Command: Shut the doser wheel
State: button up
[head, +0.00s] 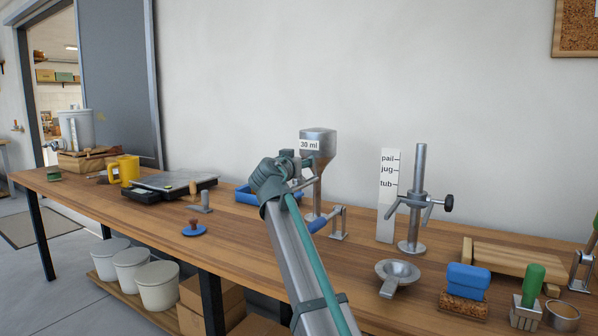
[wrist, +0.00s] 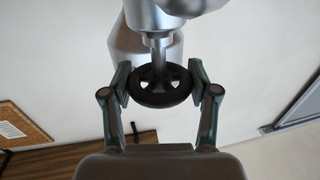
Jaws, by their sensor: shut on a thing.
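The doser (head: 318,150) is a grey metal hopper on a post with a "30 ml" label, standing at the back of the wooden bench. The black doser wheel (wrist: 160,98) shows in the wrist view on the end of a metal stem, below the grey doser body. My gripper (wrist: 160,82) has one finger on each side of the wheel's rim and is shut on it. In the head view my gripper (head: 289,164) reaches the doser from the left front, and my arm hides the wheel there.
A blue tray (head: 247,196) sits left of the doser. A blue-handled lever (head: 322,224) stands close in front of it. A metal stand (head: 409,228) and white height gauge (head: 387,190) are to the right.

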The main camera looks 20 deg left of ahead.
jog(key=shift+s+m+h+b, duration=0.1)
jog(key=shift+m+h+b, duration=0.75)
jog(key=shift+h, duration=0.75)
jog(key=shift+m+h, duration=0.3)
jog(key=shift+m, duration=0.05)
jog(key=o, duration=1.1)
jog(key=shift+s+r, duration=0.15)
jog(key=shift+o, duration=0.3)
jog(key=s+a, duration=0.2)
jog(key=s, duration=0.9)
jog(key=shift+s, duration=0.35)
